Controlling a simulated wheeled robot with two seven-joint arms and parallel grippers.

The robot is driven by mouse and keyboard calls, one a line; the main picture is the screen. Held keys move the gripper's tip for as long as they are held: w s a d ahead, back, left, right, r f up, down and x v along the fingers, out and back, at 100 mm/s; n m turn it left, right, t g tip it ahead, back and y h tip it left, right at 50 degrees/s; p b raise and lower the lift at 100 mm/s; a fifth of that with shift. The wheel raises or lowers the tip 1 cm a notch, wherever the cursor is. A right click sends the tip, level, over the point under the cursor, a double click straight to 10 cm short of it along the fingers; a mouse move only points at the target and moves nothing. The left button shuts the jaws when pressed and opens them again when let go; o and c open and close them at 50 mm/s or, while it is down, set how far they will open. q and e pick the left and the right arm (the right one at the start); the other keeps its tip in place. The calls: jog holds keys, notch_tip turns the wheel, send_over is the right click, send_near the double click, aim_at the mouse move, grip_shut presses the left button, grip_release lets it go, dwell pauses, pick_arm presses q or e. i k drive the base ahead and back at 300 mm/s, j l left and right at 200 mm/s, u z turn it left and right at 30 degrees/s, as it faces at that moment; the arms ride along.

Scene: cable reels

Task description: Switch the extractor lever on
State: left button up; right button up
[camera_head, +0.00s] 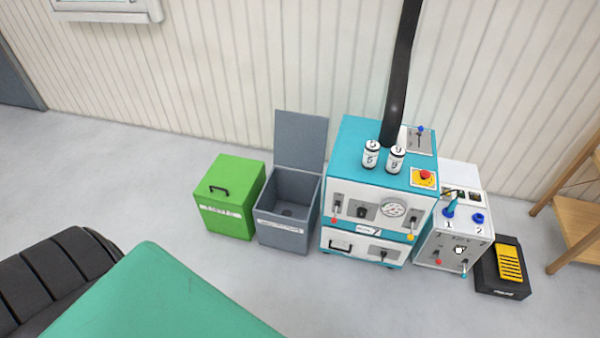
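A teal and white machine (350,175) stands by the wall with a black duct (401,70) rising from its top. A lever with a blue knob (420,130) sits on a grey plate (413,145) at the back right of its top, beside the duct. I cannot read a label there or tell its on or off position. The machine's front has further small levers, one with a red tip (334,219) and one with a yellow tip (410,236). Neither of my grippers is in view.
A green lidded box (229,190) and an open grey bin (285,236) stand left of the machine. A white control box (445,259) and a black pedal with a yellow plate (509,262) stand right. A wooden shelf (580,215) is far right.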

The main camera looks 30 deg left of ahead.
aim_at(334, 219)
jog(key=u, duration=0.7)
